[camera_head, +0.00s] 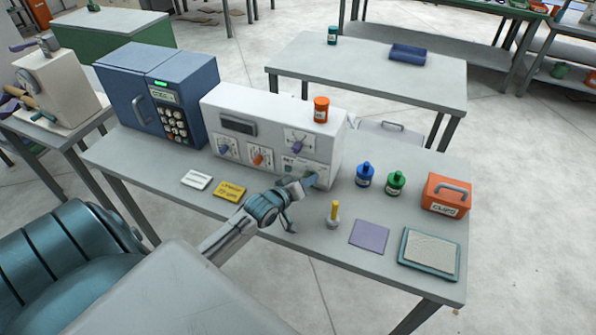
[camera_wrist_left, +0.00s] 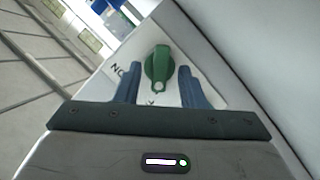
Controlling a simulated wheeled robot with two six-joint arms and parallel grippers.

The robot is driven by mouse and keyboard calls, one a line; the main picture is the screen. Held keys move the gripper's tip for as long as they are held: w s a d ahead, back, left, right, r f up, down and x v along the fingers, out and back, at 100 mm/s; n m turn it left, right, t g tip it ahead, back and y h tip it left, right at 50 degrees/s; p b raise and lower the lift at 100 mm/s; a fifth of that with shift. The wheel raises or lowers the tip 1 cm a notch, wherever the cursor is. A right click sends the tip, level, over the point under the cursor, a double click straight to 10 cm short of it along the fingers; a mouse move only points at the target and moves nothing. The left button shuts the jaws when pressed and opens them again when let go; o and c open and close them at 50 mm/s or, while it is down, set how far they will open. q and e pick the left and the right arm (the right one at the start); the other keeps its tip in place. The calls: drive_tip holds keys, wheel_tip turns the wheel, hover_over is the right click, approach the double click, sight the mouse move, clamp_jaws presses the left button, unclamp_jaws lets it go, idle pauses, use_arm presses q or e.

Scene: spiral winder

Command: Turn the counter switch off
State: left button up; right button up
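The white winder box (camera_head: 277,105) stands on the grey table, with a dark display and several coloured knobs on its front. A green switch knob (camera_wrist_left: 158,68) sits on a white plate low on that front; letters that look like an upside-down ON show to its left in the left wrist view. My left gripper (camera_wrist_left: 160,72) is open, with one blue finger on each side of the green knob. I cannot tell whether the fingers touch it. In the head view my left gripper (camera_head: 311,181) is at the lower right of the box front and largely hides the knob. My right gripper is not in view.
A blue keypad cabinet (camera_head: 158,92) stands left of the box. Blue (camera_head: 365,175) and green (camera_head: 395,183) bottles and an orange case (camera_head: 446,195) stand to the right. A yellow-handled tool (camera_head: 334,213) stands near the gripper. An orange jar (camera_head: 321,109) is on the box.

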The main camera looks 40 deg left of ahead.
use_arm(q)
drive_tip(key=v, duration=1)
drive_tip(key=shift+s+b, duration=0.2)
drive_tip(key=shift+b, duration=0.15)
drive_tip(key=shift+r, duration=0.1)
